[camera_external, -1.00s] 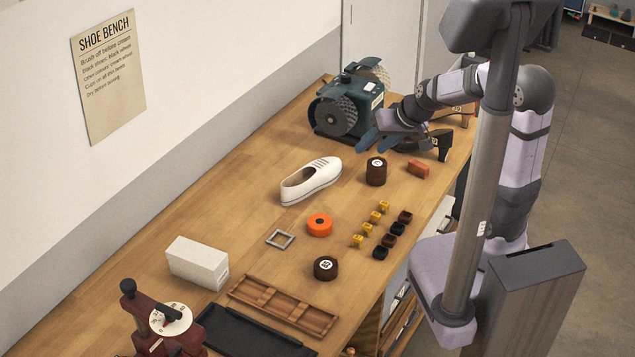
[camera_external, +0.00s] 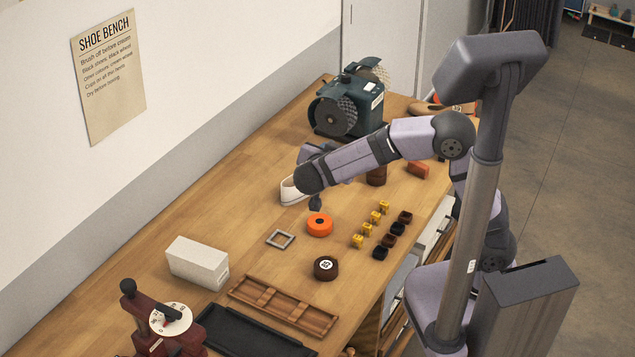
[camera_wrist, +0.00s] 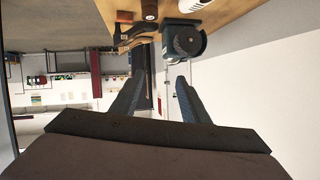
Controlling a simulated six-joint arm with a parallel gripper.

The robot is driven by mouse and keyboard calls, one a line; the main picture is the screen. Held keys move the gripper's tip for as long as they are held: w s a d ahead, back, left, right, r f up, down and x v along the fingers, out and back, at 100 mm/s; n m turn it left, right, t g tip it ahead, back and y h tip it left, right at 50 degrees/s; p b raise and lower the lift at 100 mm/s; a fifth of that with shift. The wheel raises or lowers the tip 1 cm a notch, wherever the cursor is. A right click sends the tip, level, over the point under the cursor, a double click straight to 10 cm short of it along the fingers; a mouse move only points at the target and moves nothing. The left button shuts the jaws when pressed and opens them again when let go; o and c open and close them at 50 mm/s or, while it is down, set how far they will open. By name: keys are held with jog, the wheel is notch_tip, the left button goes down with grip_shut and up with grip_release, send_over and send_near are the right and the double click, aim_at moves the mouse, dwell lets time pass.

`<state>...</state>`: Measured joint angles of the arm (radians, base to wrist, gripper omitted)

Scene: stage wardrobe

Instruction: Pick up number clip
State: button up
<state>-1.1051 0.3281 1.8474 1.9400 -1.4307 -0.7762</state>
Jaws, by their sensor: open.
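Small yellow clip-like pieces (camera_external: 367,229) stand in a row on the bench in the external view. A row of dark ones (camera_external: 389,240) stands beside them. I cannot read numbers on them, so I cannot tell which is the number clip. None shows in the wrist view. My gripper (camera_wrist: 160,78) is open, with two dark fingers apart and nothing between them.
An orange disc (camera_external: 319,225), a dark numbered roll (camera_external: 326,268) and a grey square frame (camera_external: 280,239) lie near the clips. A white block (camera_external: 197,262), a wooden tray (camera_external: 284,305) and a black tray (camera_external: 245,335) are nearer. A green brushing machine (camera_external: 346,104) stands at the back.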

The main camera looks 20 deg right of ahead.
jog(key=s+f+g+h+b, duration=0.1)
jog(key=s+f+g+h, duration=0.15)
jog(key=s, duration=0.45)
send_near(357, 240)
jog(key=x, duration=0.4)
jog(key=shift+s+d+f+t, duration=0.1)
jog(key=shift+s+f+t, duration=0.15)
jog(key=shift+s, duration=0.1)
jog(key=shift+p+x, duration=0.6)
jog(key=shift+x, duration=0.5)
jog(key=shift+w+d+p, duration=0.2)
jog(key=shift+w+p, duration=0.05)
jog(key=shift+p, duration=0.05)
jog(key=p+x, duration=0.1)
jog(key=x, duration=0.2)
jog(key=shift+w+a+p, duration=0.1)
jog(key=shift+w+p, duration=0.15)
jog(key=shift+p, duration=0.15)
jog(key=shift+w+d+f, duration=0.4)
jog(key=shift+w, duration=0.05)
grip_shut()
